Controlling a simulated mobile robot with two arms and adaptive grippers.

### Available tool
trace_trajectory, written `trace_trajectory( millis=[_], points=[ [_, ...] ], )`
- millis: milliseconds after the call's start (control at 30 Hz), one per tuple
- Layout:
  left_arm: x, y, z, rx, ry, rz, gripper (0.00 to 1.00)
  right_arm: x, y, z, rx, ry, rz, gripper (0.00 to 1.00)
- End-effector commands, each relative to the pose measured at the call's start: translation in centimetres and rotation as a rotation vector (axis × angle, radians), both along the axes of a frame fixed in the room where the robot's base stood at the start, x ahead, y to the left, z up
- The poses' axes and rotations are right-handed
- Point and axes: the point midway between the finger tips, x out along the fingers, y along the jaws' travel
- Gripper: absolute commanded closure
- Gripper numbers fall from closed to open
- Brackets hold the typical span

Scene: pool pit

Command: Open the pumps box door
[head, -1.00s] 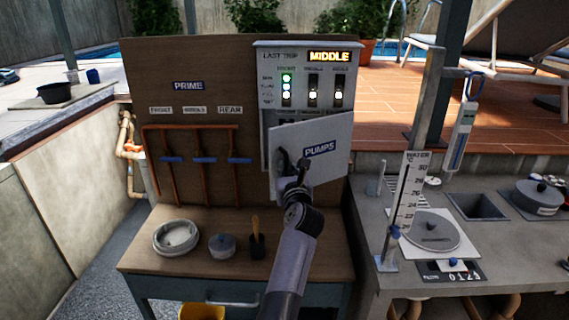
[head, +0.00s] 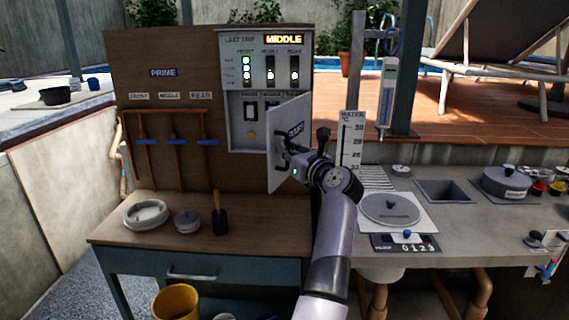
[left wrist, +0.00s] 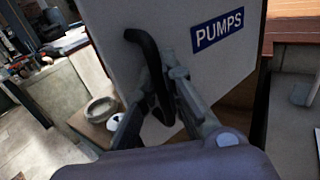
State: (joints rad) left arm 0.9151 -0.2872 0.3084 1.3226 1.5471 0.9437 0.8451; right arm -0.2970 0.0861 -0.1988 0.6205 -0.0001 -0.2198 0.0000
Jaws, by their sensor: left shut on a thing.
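The pumps box (head: 239,122) is mounted on the brown board, above the wooden bench. Its door (head: 276,152) stands part open, swung out towards me, with the inside switches showing to its left. In the left wrist view the white door (left wrist: 165,30) carries a blue PUMPS label (left wrist: 217,30) and a dark curved handle (left wrist: 151,70). My left gripper (head: 290,160) is at the door's outer face and is shut on the handle; its fingers (left wrist: 155,108) are around the handle's lower part. My right gripper is not in view.
A round dish (head: 146,214), a small lidded pot (head: 187,221) and a black cup with a wooden handle (head: 219,218) stand on the bench. The water gauge (head: 351,140) stands close to the right of my left wrist. A yellow bucket (head: 175,302) is below.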

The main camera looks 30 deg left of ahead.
Motion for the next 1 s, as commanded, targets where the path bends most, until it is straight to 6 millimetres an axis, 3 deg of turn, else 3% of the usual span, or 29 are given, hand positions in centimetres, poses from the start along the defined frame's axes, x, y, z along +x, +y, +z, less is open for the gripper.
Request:
trace_trajectory(
  millis=[533, 567, 667, 1000],
  points=[
    [0.1, 0.0, -0.5, -0.004, 0.010, 0.023, 1.00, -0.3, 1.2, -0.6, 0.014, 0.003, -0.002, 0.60],
    [0.1, 0.0, -0.5, -0.004, 0.010, 0.022, 0.89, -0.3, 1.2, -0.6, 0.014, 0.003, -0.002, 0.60],
    [0.2, 0.0, -0.4, -0.004, 0.009, 0.021, 0.83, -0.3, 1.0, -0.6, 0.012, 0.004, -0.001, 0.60],
    [0.2, -0.1, 0.1, -0.002, 0.002, 0.018, 0.82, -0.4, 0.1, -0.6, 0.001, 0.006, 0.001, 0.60]
  ],
)
